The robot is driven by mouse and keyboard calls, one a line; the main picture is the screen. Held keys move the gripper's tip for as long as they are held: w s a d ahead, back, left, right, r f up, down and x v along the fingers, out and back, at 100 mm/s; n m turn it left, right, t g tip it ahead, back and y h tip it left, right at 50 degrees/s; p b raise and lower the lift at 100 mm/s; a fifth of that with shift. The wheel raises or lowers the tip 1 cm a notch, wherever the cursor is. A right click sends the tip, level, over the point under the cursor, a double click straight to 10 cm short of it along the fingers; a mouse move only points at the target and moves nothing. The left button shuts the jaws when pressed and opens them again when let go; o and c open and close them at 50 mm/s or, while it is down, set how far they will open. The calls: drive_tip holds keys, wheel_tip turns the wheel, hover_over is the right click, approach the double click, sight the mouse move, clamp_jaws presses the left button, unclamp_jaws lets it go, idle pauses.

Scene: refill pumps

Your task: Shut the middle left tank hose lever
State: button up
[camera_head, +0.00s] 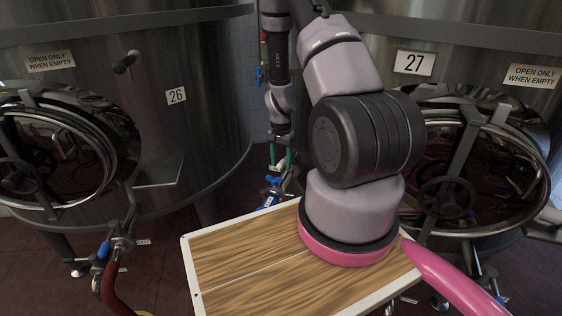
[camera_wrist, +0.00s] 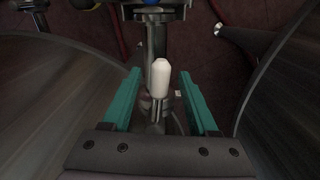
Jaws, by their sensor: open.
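My gripper (camera_head: 280,163) reaches down into the gap between tank 26 and tank 27, with its teal fingers apart. In the wrist view my gripper (camera_wrist: 161,72) is open, and a white rounded handle tip (camera_wrist: 160,80) on a metal stem lies between the fingers, with a gap on both sides. Metal pipe fittings (camera_wrist: 155,38) lie beyond it. In the head view blue-handled valve fittings (camera_head: 272,182) show just below the gripper, partly hidden. I cannot tell for sure which of these is the middle left tank hose lever.
Tank 26 (camera_head: 205,55) stands left and tank 27 (camera_head: 470,60) right, both close to the arm. Another blue lever (camera_head: 103,249) and a red hose (camera_head: 113,285) are at lower left. A blue valve handle (camera_head: 259,75) hangs behind the arm. Dark red floor lies below.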

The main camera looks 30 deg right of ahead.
clamp_jaws()
idle(1.4)
